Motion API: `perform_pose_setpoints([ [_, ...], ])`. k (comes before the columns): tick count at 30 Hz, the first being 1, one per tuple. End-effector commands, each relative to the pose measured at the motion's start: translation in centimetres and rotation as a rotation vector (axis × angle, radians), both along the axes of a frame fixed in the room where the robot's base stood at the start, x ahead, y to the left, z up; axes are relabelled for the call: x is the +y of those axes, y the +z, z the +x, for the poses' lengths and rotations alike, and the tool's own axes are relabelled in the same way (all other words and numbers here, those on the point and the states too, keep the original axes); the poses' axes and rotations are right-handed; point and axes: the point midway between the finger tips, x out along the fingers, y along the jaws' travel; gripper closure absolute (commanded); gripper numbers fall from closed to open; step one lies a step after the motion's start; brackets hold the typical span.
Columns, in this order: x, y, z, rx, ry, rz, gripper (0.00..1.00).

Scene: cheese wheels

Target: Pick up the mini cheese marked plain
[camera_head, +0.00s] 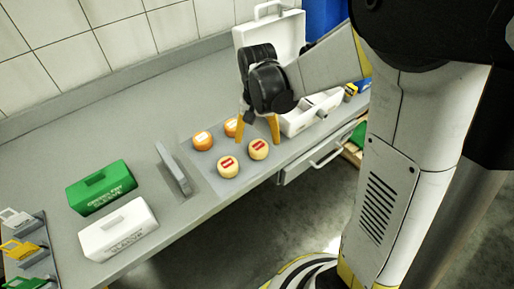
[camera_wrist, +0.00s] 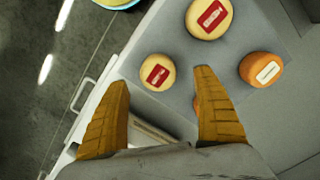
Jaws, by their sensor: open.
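Several mini cheeses sit on a grey mat (camera_head: 201,166). Two are pale with red labels, a nearer one (camera_head: 228,167) and one to its right (camera_head: 258,149). They also show in the wrist view, one at the top (camera_wrist: 208,19) and one in the middle (camera_wrist: 158,72). Two are orange with pale labels, one at left (camera_head: 202,141) and one behind (camera_head: 232,127); the left one or its twin shows in the wrist view (camera_wrist: 261,70). The label words are too small to read. My gripper (camera_head: 257,141) is open and empty above the right-hand cheeses; its fingers (camera_wrist: 161,78) flank the middle pale cheese in the wrist view.
An open white case (camera_head: 300,120) stands right of the mat. A grey upright plate (camera_head: 174,168) stands left of it. Green (camera_head: 101,187) and white (camera_head: 118,229) boxes stand further left. Coloured items (camera_head: 24,249) lie at the bench's left end. The back of the bench is clear.

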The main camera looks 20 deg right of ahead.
Motion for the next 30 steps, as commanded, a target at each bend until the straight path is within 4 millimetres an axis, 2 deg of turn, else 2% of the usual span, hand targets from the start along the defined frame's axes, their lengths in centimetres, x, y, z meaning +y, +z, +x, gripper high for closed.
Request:
perform_pose_setpoints([
  [5,-0.1,-1.3,0.0,0.000,0.000,0.000,0.21],
  [13,-0.3,-5.4,-0.1,-0.001,0.000,0.000,0.21],
  [20,-0.3,-5.4,-0.1,-0.001,0.000,0.000,0.21],
  [26,-0.3,-5.4,-0.1,-0.001,0.000,0.000,0.78],
  [27,-0.3,-5.4,-0.1,-0.001,0.000,0.000,0.82],
  [30,-0.3,-5.4,-0.1,-0.001,0.000,0.000,0.82],
])
